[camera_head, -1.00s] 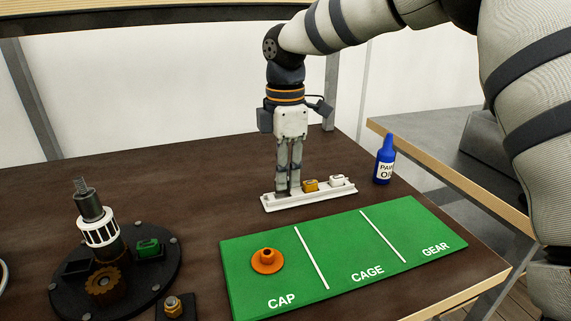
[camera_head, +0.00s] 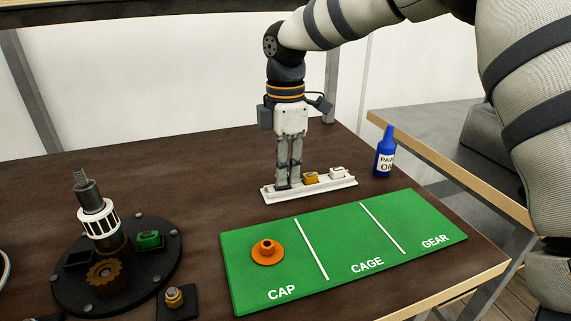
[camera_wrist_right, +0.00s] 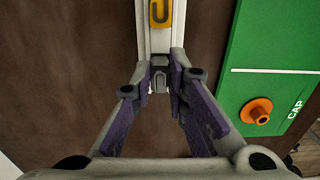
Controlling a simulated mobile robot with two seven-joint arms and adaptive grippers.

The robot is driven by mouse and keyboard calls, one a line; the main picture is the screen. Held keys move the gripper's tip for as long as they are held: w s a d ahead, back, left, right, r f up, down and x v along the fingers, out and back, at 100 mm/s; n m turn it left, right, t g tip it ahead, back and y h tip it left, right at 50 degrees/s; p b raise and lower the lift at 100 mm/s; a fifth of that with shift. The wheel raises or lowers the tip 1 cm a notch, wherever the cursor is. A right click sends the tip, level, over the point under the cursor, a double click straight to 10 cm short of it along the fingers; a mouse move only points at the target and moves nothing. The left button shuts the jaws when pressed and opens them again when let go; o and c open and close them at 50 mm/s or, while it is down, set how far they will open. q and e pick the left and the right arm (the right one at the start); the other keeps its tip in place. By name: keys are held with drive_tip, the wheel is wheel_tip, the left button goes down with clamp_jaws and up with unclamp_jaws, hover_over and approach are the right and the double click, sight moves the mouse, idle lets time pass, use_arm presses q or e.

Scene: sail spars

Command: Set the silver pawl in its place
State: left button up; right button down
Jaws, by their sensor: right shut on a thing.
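The silver pawl (camera_wrist_right: 159,76) is a small grey piece at the near end of a narrow white tray (camera_head: 325,188), mostly hidden by the fingers in the head view. My right gripper (camera_head: 288,184) points straight down at the tray's left end. In the wrist view its fingertips (camera_wrist_right: 160,82) are shut on the silver pawl, low at the tray. A black round base (camera_head: 70,292) at the left carries an upright shaft, a green pawl (camera_head: 148,239) in one pocket and a dark pocket (camera_head: 78,259) that looks empty. My left gripper is not in view.
A gold pawl (camera_head: 310,178) and a white pawl (camera_head: 337,173) share the tray. A green mat (camera_head: 345,235) marked CAP, CAGE, GEAR lies in front, with an orange cap (camera_head: 267,251). A blue bottle (camera_head: 385,155) stands right. The dark table between tray and base is clear.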

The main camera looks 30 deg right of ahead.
drive_tip(key=shift+f, duration=0.6)
drive_tip(key=c, duration=1.5)
unclamp_jaws()
wheel_tip(320, 180, up, 12)
drive_tip(key=shift+r, duration=0.1)
